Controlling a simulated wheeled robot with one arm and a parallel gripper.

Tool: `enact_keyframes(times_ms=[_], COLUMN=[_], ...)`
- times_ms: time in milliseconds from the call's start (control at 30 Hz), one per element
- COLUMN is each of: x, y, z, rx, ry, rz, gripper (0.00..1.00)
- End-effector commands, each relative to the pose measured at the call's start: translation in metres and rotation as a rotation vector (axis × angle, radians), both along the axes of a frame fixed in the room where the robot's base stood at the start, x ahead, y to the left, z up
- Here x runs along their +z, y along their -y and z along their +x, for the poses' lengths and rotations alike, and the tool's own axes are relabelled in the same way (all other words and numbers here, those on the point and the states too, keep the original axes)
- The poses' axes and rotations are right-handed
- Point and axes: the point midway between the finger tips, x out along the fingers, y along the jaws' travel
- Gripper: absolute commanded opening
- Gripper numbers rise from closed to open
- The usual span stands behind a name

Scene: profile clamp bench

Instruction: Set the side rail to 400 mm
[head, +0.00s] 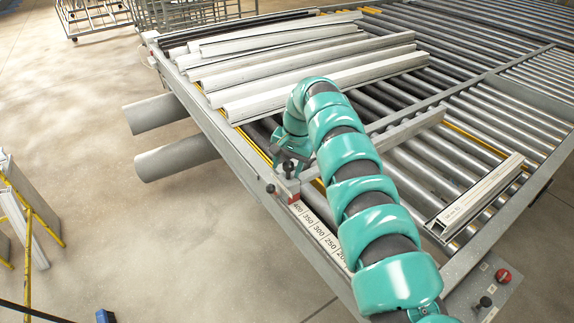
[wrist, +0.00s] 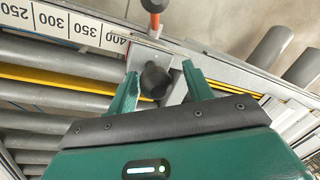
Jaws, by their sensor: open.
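The side rail (head: 405,130) is a grey beam lying across the rollers. Its clamp carriage (head: 289,187), with red on it, sits on the bench edge at the 400 end of the scale (head: 320,232). In the wrist view, the scale (wrist: 70,25) reads 250 to 400, and the carriage's metal bracket (wrist: 147,52) stands right beside the 400 mark; the exact reading is not clear. My gripper (wrist: 160,76) is open, with its teal fingers on either side of the black clamp knob (wrist: 155,82). I cannot tell whether they touch it.
Several pale profiles (head: 300,65) lie on the rollers behind my arm. A short profile (head: 475,195) lies at the right, near a red button (head: 503,276). Two grey tubes (head: 175,157) jut from the bench side over open floor.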

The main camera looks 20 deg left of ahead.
Motion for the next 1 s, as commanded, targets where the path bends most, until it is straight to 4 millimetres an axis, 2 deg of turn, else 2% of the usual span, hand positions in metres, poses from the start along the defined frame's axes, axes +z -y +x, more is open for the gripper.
enact_keyframes(times_ms=[167, 400, 800, 1000], x=[0.004, 0.026, 0.123, 0.160], y=[0.001, 0.006, 0.021, 0.029], z=[0.000, -0.001, -0.001, -0.002], rx=[0.000, 0.001, 0.001, 0.001], ry=[0.001, 0.001, 0.005, 0.001], rz=[0.000, 0.001, 0.003, 0.001], gripper=[0.51, 0.51, 0.51, 0.51])
